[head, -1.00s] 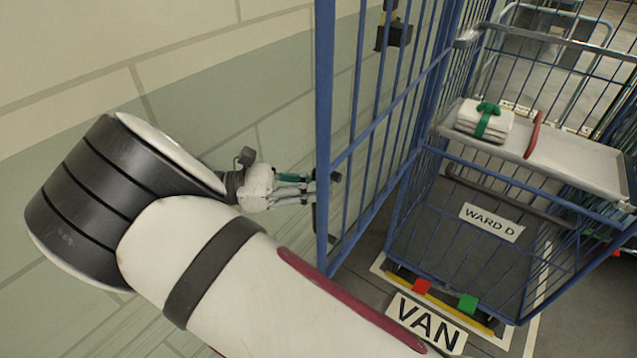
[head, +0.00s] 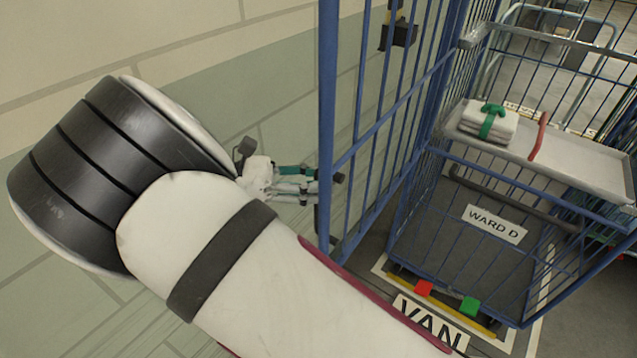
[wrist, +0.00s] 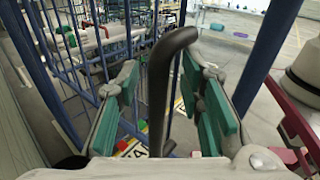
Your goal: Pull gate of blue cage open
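The blue cage (head: 455,277) stands at the right in the head view, with a WARD D label on its floor. Its barred blue gate (head: 328,110) stands out at an angle from the cage, free edge post toward me. My gripper (head: 312,187) is at that post, its fingertips partly hidden behind it. In the wrist view a dark bent handle (wrist: 160,90) rises between the two green-padded fingers of my gripper (wrist: 168,105). The fingers are apart, with a gap visible on both sides of the handle.
A shelf (head: 580,165) in the cage carries folded white cloths (head: 488,122) with a green band. A dark latch box (head: 398,35) is on the gate's upper bars. A VAN floor sign (head: 430,320) lies before the cage. A tiled wall (head: 230,60) is at left.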

